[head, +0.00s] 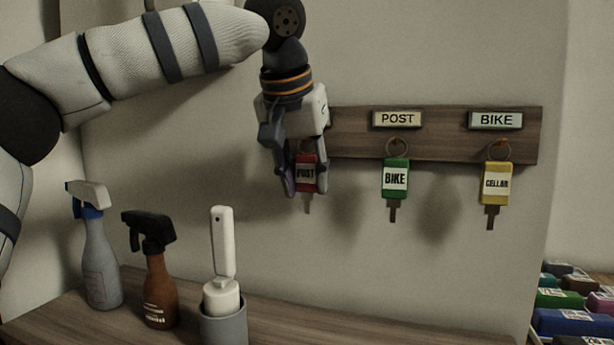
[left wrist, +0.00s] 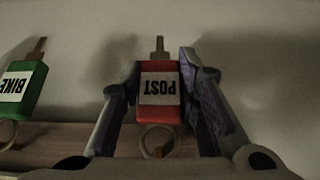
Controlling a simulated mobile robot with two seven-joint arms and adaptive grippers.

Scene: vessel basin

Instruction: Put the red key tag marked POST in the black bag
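The red key tag marked POST (head: 306,172) hangs at the left part of the wooden key board (head: 350,135), its metal key pointing down. My left gripper (head: 305,188) has one finger on each side of it. In the left wrist view the red tag (left wrist: 159,92) shows upside down between the two fingertips (left wrist: 159,75), very close to both. I cannot tell whether the fingers press on it. Its ring is by the board; the hook is not clear. The black bag is not in view, nor is my right gripper.
A green BIKE tag (head: 395,178) hangs under the POST plate and a yellow CELLAR tag (head: 496,184) under the BIKE plate. Below stand a grey spray bottle (head: 100,265), a brown one (head: 159,290) and a white-handled brush (head: 222,245) in a grey holder. Coloured boxes (head: 575,300) lie at right.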

